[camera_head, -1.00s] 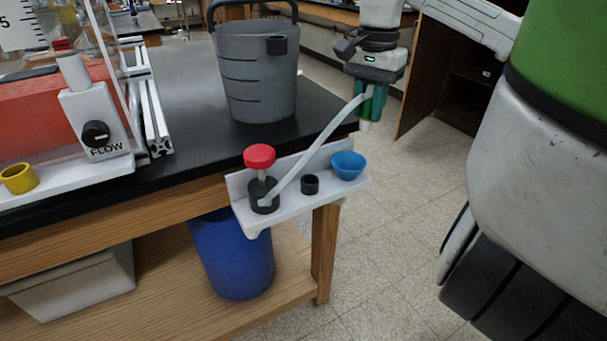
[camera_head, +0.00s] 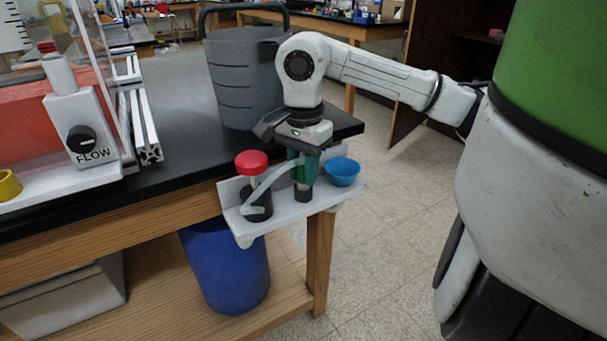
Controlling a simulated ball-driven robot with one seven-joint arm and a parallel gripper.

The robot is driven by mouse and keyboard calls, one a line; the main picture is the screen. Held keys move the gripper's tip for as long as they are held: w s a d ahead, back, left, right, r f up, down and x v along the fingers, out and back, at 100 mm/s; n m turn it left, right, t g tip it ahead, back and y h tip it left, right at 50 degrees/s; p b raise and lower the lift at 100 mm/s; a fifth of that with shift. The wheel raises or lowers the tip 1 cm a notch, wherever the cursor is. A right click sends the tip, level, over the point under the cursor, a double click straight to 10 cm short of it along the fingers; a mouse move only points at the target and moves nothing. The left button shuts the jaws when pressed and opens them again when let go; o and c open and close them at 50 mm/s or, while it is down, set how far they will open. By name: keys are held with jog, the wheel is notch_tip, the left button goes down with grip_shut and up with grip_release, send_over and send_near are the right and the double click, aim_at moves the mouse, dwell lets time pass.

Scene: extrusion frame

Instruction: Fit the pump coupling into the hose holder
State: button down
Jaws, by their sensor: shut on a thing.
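My gripper (camera_head: 305,172), with green fingers, points down over the white shelf on the table's front edge. It is shut on the pump coupling at the end of a pale hose (camera_head: 266,181); the fingers hide the coupling. The hose bends from the black pump base with a red knob (camera_head: 251,162) to my gripper. The hose holder, a small black cup (camera_head: 303,196), stands on the shelf directly below the fingertips. I cannot tell whether the coupling's tip is inside the holder or just above it.
A blue bowl (camera_head: 342,172) sits right of the holder, close to the fingers. The white shelf (camera_head: 283,219) is narrow. A tall grey bucket (camera_head: 240,85) stands behind on the black tabletop. A blue bin (camera_head: 229,270) is below.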

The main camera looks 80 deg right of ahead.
jog(key=shift+f, duration=0.5)
jog(key=shift+f+b, duration=0.2)
jog(key=shift+b, duration=0.1)
jog(key=c, duration=1.2)
grip_release()
jog(key=shift+o, duration=0.2)
jog(key=shift+r, duration=0.15)
notch_tip(320, 180, up, 12)
jog(key=p, duration=0.2)
jog(key=shift+r+p, duration=0.1)
jog(key=shift+p, duration=0.2)
